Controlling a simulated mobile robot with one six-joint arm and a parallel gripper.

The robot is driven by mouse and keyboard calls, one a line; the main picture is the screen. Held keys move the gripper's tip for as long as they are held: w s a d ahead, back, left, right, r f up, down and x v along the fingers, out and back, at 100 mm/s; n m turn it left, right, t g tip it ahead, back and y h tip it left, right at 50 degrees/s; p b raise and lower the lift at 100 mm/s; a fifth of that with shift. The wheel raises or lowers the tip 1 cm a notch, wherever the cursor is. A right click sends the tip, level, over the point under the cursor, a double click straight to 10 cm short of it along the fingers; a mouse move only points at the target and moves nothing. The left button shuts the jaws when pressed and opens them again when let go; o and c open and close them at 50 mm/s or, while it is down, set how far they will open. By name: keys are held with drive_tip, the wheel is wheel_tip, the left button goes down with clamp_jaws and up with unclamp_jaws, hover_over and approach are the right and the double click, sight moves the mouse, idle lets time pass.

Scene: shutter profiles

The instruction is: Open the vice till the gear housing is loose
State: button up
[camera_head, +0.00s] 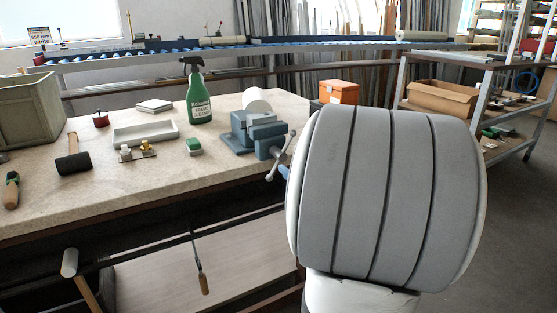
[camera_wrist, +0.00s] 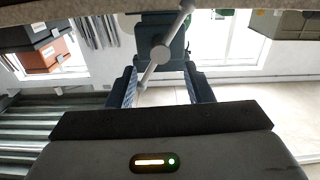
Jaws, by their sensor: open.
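The blue vice (camera_head: 240,130) stands on the bench near its right end. Its grey cross-handle (camera_head: 281,153) faces the front right. In the wrist view the vice screw hub and handle bar (camera_wrist: 160,53) are straight ahead, the bar slanting. My gripper (camera_wrist: 161,84) is open, a finger either side of the handle's line, and grips nothing. Whether it touches the handle is unclear. In the head view my arm hides most of my gripper.
An orange box (camera_head: 339,92) is behind. A shelf rack (camera_head: 485,90) stands at the right.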

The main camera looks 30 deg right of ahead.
sight(282, 155)
drive_tip(key=w, duration=0.2)
drive_tip(key=w+b, duration=0.1)
drive_tip(key=w, duration=0.4)
drive_tip(key=shift+w+d, duration=0.25)
clamp_jaws()
idle(0.3)
